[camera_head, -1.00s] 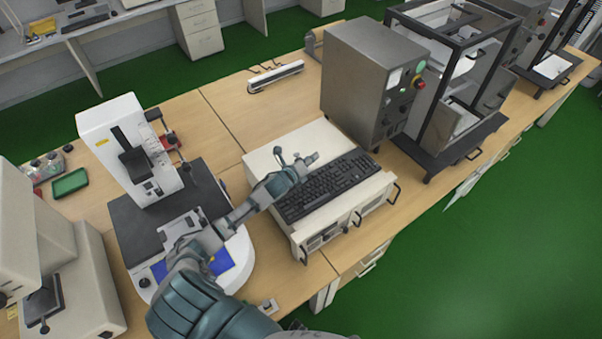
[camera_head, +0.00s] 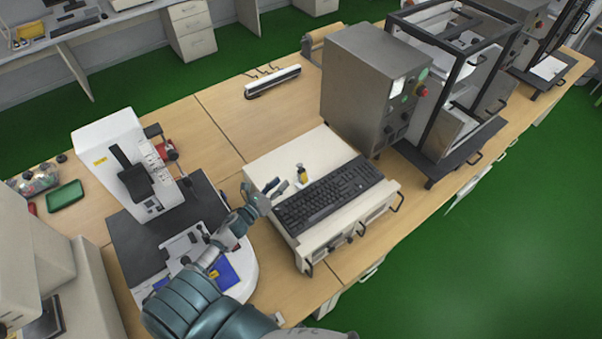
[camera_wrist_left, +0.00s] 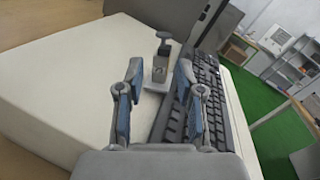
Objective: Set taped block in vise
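A small upright object (camera_head: 301,175), probably the taped block, stands on the white case beside the keyboard, with yellow on its body. In the left wrist view it is a grey block (camera_wrist_left: 160,68) with a dark mark and a T-shaped top. My left gripper (camera_head: 275,187) is just left of it. In the wrist view my left gripper (camera_wrist_left: 156,88) is open, its blue-padded fingers apart and empty, with the block beyond them. A metal fixture (camera_head: 183,246), possibly the vise, sits on the black platform of the white tester, partly beside my arm. My right gripper is not in view.
The black keyboard (camera_head: 328,192) lies on the white case (camera_head: 262,172), close to the block's right. A grey control box (camera_head: 362,88) stands behind. The white tester (camera_head: 122,165) stands left, with a green tray (camera_head: 65,195) beyond.

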